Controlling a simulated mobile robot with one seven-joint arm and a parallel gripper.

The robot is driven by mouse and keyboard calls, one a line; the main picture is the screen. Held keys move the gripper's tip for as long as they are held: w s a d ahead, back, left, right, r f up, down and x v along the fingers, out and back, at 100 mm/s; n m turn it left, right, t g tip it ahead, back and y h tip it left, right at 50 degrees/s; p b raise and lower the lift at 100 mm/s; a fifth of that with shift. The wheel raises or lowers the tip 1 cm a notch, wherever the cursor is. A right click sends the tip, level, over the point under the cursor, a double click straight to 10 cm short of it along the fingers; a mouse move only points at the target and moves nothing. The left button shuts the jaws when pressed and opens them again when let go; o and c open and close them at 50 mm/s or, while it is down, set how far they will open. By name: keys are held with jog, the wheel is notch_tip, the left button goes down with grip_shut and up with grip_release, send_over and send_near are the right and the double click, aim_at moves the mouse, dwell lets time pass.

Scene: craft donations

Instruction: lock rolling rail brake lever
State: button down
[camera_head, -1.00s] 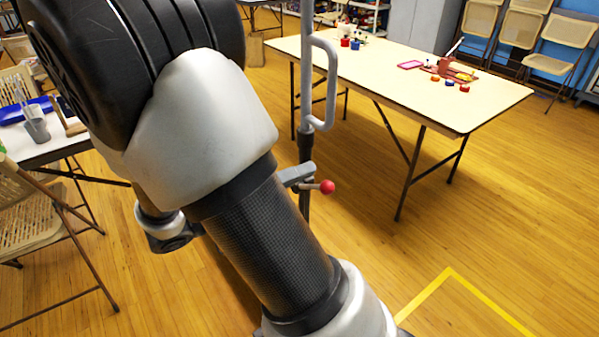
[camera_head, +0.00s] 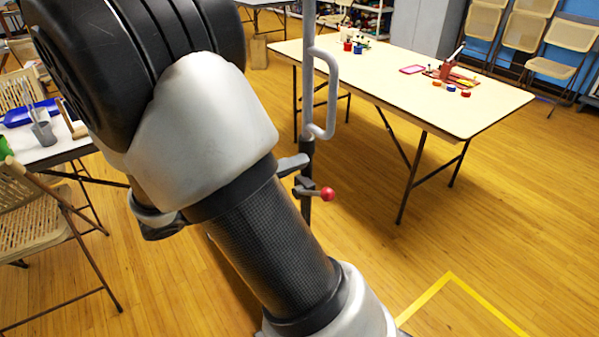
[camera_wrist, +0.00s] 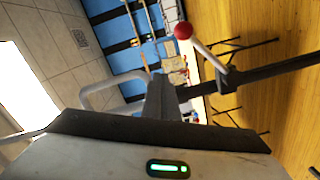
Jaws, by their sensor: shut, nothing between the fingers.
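The brake lever (camera_head: 314,192) is a short grey arm with a red ball knob (camera_head: 327,194), sticking out to the right from a dark clamp on the upright rail post (camera_head: 307,100). In the wrist view the lever (camera_wrist: 210,57) and red knob (camera_wrist: 183,30) are up and right of my fingers. My gripper (camera_head: 302,160) is shut and empty, its grey fingers just above the clamp and beside the post. It also shows in the wrist view (camera_wrist: 161,80). I cannot tell whether the fingers touch the post. My arm hides the rail's lower part.
A long table (camera_head: 440,100) with craft items stands behind the post. A small table (camera_head: 60,150) and a folding chair (camera_head: 40,225) are at the left. Yellow tape (camera_head: 450,276) marks the floor at the lower right. The floor right of the lever is clear.

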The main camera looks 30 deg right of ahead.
jog(key=s+a, duration=0.1)
jog(key=a, duration=0.9)
jog(key=shift+r+p, duration=0.2)
jog(key=shift+p, duration=0.2)
jog(key=shift+s+d, duration=0.1)
jog(key=s+d+n+g+y, duration=0.1)
jog(key=s+d+n+y, duration=0.15)
jog(key=s+y, duration=1.1)
notch_tip(320, 180, up, 28)
jog(key=w+a+n+t+y+p, duration=0.1)
jog(key=t+y+p, duration=0.3)
jog(key=p, duration=1.9)
jog(key=shift+w+a+t+p, duration=0.3)
jog(key=shift+w+a+t, duration=0.2)
jog(key=shift+w+a, duration=0.15)
